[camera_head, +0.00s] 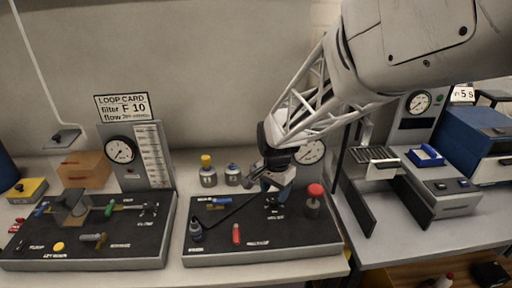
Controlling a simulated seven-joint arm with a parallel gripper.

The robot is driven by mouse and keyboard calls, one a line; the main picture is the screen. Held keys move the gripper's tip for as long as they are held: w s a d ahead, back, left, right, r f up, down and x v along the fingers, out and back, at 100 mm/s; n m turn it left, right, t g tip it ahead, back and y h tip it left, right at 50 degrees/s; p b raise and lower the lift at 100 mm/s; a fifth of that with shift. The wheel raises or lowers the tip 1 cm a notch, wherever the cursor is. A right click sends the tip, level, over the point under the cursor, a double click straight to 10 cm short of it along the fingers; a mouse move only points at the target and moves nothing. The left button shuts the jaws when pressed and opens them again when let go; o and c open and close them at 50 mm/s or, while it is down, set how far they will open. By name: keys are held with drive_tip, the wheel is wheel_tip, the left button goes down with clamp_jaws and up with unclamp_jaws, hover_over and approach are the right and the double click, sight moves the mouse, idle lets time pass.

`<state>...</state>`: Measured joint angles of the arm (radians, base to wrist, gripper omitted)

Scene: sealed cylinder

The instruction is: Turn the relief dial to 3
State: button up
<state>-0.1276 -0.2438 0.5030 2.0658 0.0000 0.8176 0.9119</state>
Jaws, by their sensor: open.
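My gripper (266,183) hangs over the back middle of the centre black board (270,246), its fingers small and partly dark. It looks empty. I cannot tell if it touches anything. Below it, small dark-blue fittings (273,203) stand on the board beside a white label too small to read. A post with a red cap (315,191) stands at the board's right. A red handle (236,234), a blue-handled valve (219,202) and a dark knob (196,231) are on the left half. I cannot tell which part is the relief dial; its numbers are not readable.
A round gauge (310,151) stands behind my arm, partly hidden. Two small bottles (208,172) stand behind the board. The left board (100,257) carries valves and a gauge panel (152,158). A grey machine (440,195) and blue box (478,138) fill the right.

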sight(274, 200)
drive_tip(key=shift+f, duration=1.65)
drive_tip(key=c, duration=0.9)
